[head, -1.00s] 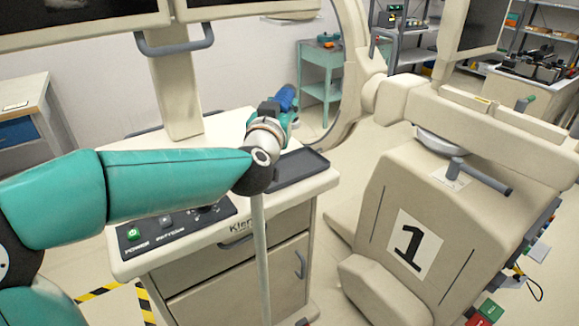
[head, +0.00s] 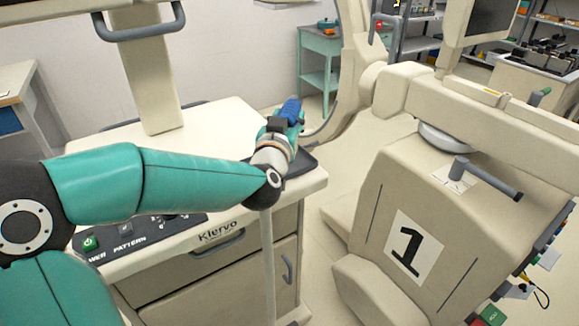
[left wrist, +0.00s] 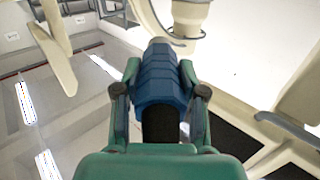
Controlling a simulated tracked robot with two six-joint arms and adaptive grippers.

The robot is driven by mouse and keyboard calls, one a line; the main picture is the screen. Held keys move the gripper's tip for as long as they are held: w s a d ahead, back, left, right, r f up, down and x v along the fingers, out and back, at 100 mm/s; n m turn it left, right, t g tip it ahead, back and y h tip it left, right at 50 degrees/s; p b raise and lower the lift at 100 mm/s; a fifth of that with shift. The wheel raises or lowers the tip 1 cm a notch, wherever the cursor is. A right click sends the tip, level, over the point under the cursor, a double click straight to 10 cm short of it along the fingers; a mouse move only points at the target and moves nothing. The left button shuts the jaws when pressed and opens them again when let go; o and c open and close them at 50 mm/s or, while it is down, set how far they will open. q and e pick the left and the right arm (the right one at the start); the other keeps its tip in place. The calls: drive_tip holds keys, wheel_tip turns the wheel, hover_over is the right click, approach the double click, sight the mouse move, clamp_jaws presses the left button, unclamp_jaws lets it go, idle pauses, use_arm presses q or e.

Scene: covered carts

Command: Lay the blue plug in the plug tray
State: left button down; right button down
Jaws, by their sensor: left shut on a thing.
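The blue plug (head: 291,107) is held in my left gripper (head: 288,120), above the far right part of the cart top. In the left wrist view the ribbed blue plug (left wrist: 163,75) sits between the two green fingers of the left gripper (left wrist: 160,68), which are closed on its sides. A dark grey tray (head: 303,163), which looks like the plug tray, lies at the right end of the cart top. My left wrist and gripper hide most of it, so its inside hardly shows. My right gripper is not in view.
The beige cart (head: 215,122) has a control panel (head: 140,232) at its front left and a monitor post (head: 148,75) at its back. A large machine marked 1 (head: 407,243) stands to the right. The cart top left of my gripper is clear.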

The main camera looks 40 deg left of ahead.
use_arm(q)
wheel_tip(320, 180, down, 10)
drive_tip(key=shift+s+a+f+b, duration=0.1)
drive_tip(key=shift+s+f+b, duration=0.1)
drive_tip(key=shift+b, duration=0.4)
drive_tip(key=shift+f, duration=0.1)
drive_tip(key=shift+f+b, duration=0.45)
drive_tip(key=shift+b, duration=0.35)
drive_tip(key=c, duration=0.7)
unclamp_jaws()
drive_tip(key=shift+o, duration=0.2)
drive_tip(key=shift+r, duration=0.1)
